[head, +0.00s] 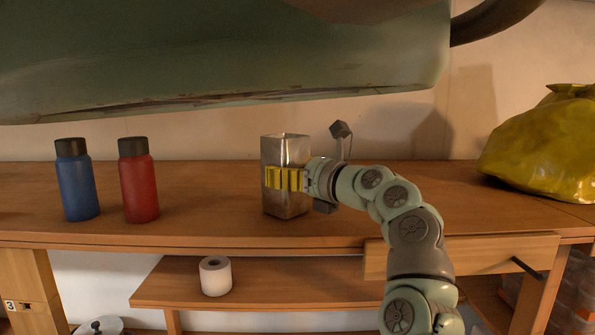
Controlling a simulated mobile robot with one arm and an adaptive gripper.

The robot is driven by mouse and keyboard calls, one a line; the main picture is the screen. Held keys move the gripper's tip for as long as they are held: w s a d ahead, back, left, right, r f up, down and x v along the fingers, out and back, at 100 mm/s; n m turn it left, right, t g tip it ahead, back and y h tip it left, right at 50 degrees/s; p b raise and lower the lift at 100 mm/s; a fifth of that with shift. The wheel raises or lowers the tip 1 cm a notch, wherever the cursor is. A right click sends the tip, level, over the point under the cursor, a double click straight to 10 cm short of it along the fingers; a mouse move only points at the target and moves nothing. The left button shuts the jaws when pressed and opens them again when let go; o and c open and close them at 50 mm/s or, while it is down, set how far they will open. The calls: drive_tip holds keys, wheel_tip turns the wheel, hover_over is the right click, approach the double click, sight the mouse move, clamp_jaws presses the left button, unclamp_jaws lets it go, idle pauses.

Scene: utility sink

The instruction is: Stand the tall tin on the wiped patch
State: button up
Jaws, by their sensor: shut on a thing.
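The tall tin (287,203) is a square, silver metal can, upright over the wooden bench top near its front edge. My gripper (284,179) reaches in from the right and is shut on the tin at mid-height, its yellow fingers against the tin's side. The fingers hide part of the tin's middle. I cannot tell whether the tin's base touches the bench or hangs slightly above it. I cannot make out a wiped patch on the bench top (215,195).
A blue bottle (77,185) and a red bottle (139,186) stand left of the tin. A yellow bag (545,145) lies at the right. A large green vessel (230,60) fills the top. A paper roll (215,276) stands on the lower shelf (290,289). Bench between red bottle and tin is clear.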

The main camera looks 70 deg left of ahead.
drive_tip(key=shift+r, duration=0.1)
drive_tip(key=o, duration=1.2)
drive_tip(key=shift+f, duration=0.2)
drive_tip(key=shift+c, duration=0.2)
drive_tip(key=shift+r, duration=0.2)
drive_tip(key=shift+w+d+f+b, duration=0.1)
drive_tip(key=shift+d+f+b, duration=0.15)
drive_tip(key=shift+b, duration=0.35)
drive_tip(key=b+v, duration=0.9)
drive_tip(key=v, duration=0.1)
drive_tip(key=shift+w+d+r, duration=0.1)
drive_tip(key=shift+w+d, duration=0.05)
drive_tip(key=shift+w+d+b, duration=0.15)
drive_tip(key=shift+d+b, duration=0.25)
drive_tip(key=shift+d, duration=0.15)
